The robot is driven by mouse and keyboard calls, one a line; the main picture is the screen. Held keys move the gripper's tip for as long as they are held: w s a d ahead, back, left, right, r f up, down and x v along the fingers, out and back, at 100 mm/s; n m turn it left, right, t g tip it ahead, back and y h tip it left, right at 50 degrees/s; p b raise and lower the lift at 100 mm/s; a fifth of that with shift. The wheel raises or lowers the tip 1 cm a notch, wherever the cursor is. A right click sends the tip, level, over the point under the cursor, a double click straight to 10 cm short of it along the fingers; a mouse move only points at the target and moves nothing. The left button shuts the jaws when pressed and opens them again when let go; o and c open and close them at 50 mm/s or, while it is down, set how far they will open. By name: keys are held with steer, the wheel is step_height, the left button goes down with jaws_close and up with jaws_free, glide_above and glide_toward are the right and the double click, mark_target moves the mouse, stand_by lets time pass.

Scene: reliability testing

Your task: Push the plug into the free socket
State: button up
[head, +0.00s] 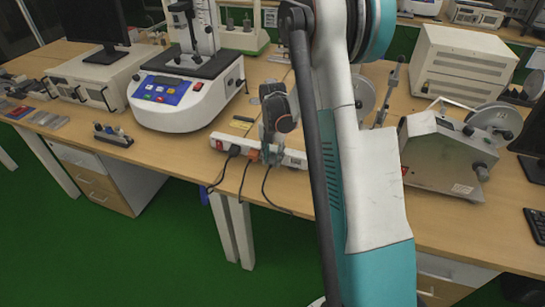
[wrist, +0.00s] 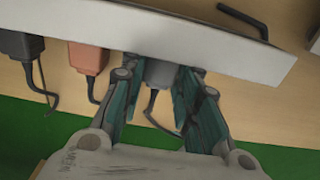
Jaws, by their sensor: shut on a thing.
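The white power strip (head: 295,158) lies along the front edge of the wooden bench; in the wrist view it (wrist: 200,35) crosses the top as a slanted white bar. My gripper (wrist: 160,74) is shut on a grey plug (wrist: 160,72), one teal finger on each side. The plug's front end meets the strip's edge in the picture; its pins and the socket are hidden, so I cannot tell how deep it sits. In the head view my gripper (head: 272,153) is at the strip, right of the orange plug, with a dark cord hanging below.
A black plug (wrist: 20,46) and an orange plug (wrist: 88,59) sit at the strip, left of my gripper. A white test machine (head: 185,105) stands to the left. A grey metal device (head: 440,160) stands to the right, beyond my arm.

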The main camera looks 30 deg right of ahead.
steer(key=o, duration=1.2)
steer(key=shift+o, duration=0.2)
